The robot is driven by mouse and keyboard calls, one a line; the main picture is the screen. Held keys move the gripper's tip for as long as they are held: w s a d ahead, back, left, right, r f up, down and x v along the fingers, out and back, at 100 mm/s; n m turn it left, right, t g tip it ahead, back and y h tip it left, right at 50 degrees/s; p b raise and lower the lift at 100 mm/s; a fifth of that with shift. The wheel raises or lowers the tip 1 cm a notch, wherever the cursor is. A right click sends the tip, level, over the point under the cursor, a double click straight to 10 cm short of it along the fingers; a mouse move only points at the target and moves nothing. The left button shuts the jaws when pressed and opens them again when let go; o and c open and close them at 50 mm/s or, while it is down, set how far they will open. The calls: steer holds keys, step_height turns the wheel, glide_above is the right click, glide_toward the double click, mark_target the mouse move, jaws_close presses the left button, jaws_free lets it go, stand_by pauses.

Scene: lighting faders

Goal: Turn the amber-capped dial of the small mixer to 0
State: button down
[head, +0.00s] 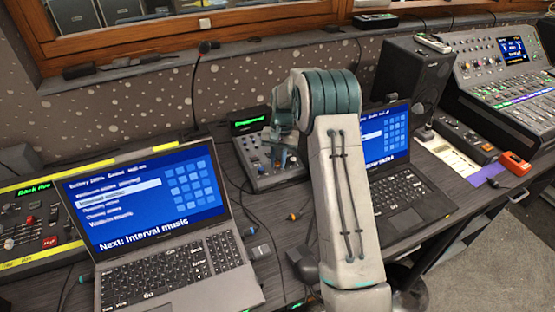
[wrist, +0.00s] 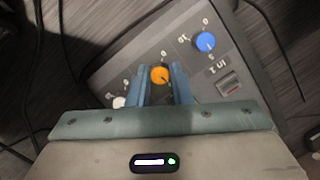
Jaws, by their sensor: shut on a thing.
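The small mixer (head: 262,172) is a grey box on the desk between the two laptops, partly hidden by my arm in the head view. In the wrist view its panel (wrist: 196,70) shows the amber-capped dial (wrist: 159,74) between a blue-capped dial (wrist: 205,41) and a white-capped dial (wrist: 119,102). My gripper (wrist: 162,80) has one blue finger on each side of the amber cap and is shut on that dial. In the head view my gripper (head: 279,148) is over the mixer. The dial's pointer and exact setting are too small to read.
An open laptop (head: 170,240) stands left of the mixer and another laptop (head: 400,195) right of it, partly behind my arm. A thin gooseneck microphone (head: 196,85) rises behind. A black speaker (head: 412,80) stands at the back right. Cables lie on the desk in front of the mixer.

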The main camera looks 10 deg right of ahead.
steer(key=n+h, duration=0.1)
steer(key=n, duration=0.5)
steer(key=shift+s+a+h, duration=0.1)
steer(key=shift+h, duration=0.3)
steer(key=n, duration=0.3)
steer(key=n+h, duration=0.1)
steer(key=n, duration=0.2)
steer(key=shift+a+f+n+h, duration=0.1)
steer(key=shift+n+h, duration=0.2)
steer(key=n+t, duration=0.1)
steer(key=n, duration=0.4)
steer(key=shift+s+t+h, duration=0.15)
steer(key=shift+t+h, duration=0.25)
steer(key=n, duration=0.3)
steer(key=n+t, duration=0.1)
steer(key=n, duration=0.2)
steer(key=shift+t, duration=0.3)
steer(key=shift+n, duration=0.4)
steer(key=c, duration=1.3)
jaws_free()
